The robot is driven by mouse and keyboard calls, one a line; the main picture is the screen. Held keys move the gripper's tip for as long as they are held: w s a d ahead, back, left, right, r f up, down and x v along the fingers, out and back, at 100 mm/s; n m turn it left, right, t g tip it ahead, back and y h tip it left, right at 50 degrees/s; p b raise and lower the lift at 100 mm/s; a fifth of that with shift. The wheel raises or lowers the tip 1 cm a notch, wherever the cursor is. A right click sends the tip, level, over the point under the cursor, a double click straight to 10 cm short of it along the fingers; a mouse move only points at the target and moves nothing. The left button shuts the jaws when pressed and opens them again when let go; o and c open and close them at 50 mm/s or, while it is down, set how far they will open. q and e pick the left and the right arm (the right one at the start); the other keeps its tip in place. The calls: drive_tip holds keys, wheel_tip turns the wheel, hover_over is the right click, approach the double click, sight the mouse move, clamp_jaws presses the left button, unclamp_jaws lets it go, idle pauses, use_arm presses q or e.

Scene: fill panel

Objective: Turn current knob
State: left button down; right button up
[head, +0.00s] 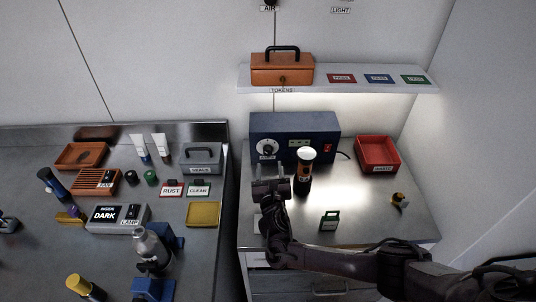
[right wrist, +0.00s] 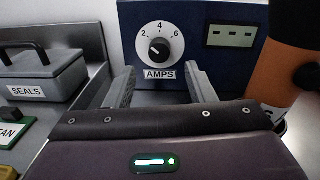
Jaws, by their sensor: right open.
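The current knob (head: 267,150) is a black knob on a white dial on the left of the blue panel box (head: 322,126). In the right wrist view the knob (right wrist: 159,49) sits above an AMPS label, with 2, 4 and 6 marked around it; its white mark points to the upper left, toward the 2 side. My right gripper (head: 271,186) is in front of the box. In its wrist view the open, empty fingers (right wrist: 160,84) stand apart, below and to either side of the dial, not touching the knob.
An orange and black cylinder (head: 304,172) stands close to the right of my right gripper. A red bin (head: 377,155) is at the right, with a small green item (head: 329,220) in front. A grey SEALS box (head: 202,158) is on the left bench. A shelf (head: 350,84) hangs above.

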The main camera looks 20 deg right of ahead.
sight(268, 154)
drive_tip(key=b+x, duration=0.2)
drive_tip(key=x, duration=0.1)
drive_tip(key=b+x, duration=0.2)
drive_tip(key=shift+w+f, duration=0.15)
drive_tip(key=shift+f, duration=0.2)
drive_tip(key=shift+w+d, duration=0.1)
drive_tip(key=shift+w, duration=0.2)
drive_tip(key=shift+w+r, duration=0.2)
drive_tip(key=shift+r, duration=0.05)
use_arm(q)
wheel_tip(268, 154, down, 5)
drive_tip(key=shift+w+a+f, duration=0.1)
drive_tip(key=shift+w+f, duration=0.05)
use_arm(e)
drive_tip(key=shift+c, duration=0.3)
use_arm(q)
drive_tip(key=shift+s, duration=0.35)
use_arm(e)
drive_tip(key=c, duration=0.9)
